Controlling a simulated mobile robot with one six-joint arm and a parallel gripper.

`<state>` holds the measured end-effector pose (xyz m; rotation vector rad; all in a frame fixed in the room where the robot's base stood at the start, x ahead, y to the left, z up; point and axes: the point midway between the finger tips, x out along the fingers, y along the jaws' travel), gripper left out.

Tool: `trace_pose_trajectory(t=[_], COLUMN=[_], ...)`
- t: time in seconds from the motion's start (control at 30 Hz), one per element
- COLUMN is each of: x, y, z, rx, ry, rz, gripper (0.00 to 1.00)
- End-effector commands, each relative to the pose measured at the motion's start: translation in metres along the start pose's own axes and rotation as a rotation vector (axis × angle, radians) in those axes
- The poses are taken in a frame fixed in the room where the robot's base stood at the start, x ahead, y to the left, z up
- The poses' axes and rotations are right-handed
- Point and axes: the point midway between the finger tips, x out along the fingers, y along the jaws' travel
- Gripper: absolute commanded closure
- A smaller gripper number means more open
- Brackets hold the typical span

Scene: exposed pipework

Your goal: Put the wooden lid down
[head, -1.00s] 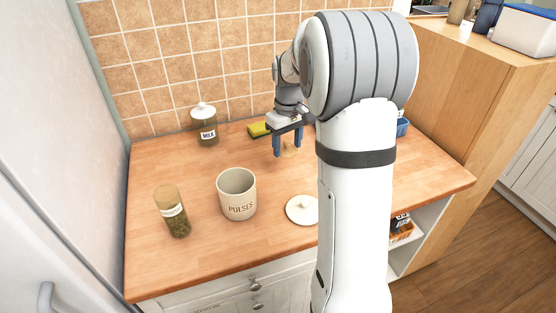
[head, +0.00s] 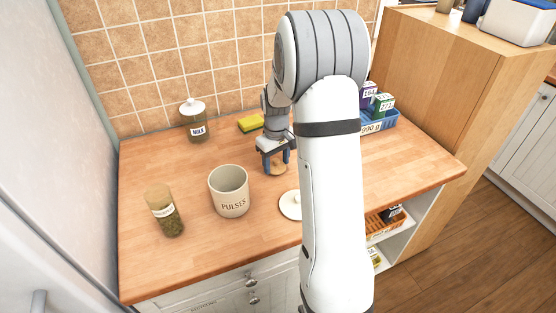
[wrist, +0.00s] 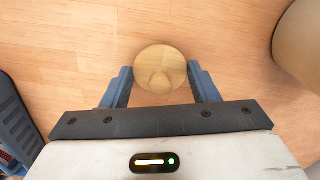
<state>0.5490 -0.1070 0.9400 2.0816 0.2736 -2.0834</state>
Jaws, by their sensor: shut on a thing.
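The wooden lid (head: 277,169) is a round, pale disc with a small knob. In the wrist view the lid (wrist: 160,62) sits between the two blue fingers, knob towards the camera. My gripper (head: 277,164) is shut on the lid, fingers pointing down over the wooden counter (head: 190,255). The lid is level and very low; I cannot tell whether it touches the counter. The PULSES canister (head: 230,192) stands open to the left, and a cream lid with a knob (head: 290,205) lies in front, partly hidden by my arm.
A glass jar with a wooden top (head: 164,213) stands at the left. The MILK jar (head: 193,122) and a yellow sponge (head: 250,123) are at the back. A blue basket (head: 375,126) with boxes is right of my arm. Counter around the lid is bare.

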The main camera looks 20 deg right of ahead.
Motion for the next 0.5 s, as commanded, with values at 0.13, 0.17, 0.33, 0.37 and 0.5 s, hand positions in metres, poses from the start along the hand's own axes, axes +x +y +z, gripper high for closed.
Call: trace_pose_trajectory(t=[0.13, 0.17, 0.33, 0.37, 0.5], x=[0.0004, 0.0015, 0.0024, 0.0024, 0.0023], y=[0.0003, 0.0004, 0.0005, 0.0006, 0.0007], z=[0.0, 0.0001, 0.0002, 0.0002, 0.0003], rx=[0.0, 0.001, 0.001, 0.001, 0.001], ry=[0.0, 0.0, 0.0, 0.0, 0.0], rz=[0.0, 0.0, 0.0, 0.0, 0.0], gripper=[0.67, 0.67, 0.37, 0.35, 0.24])
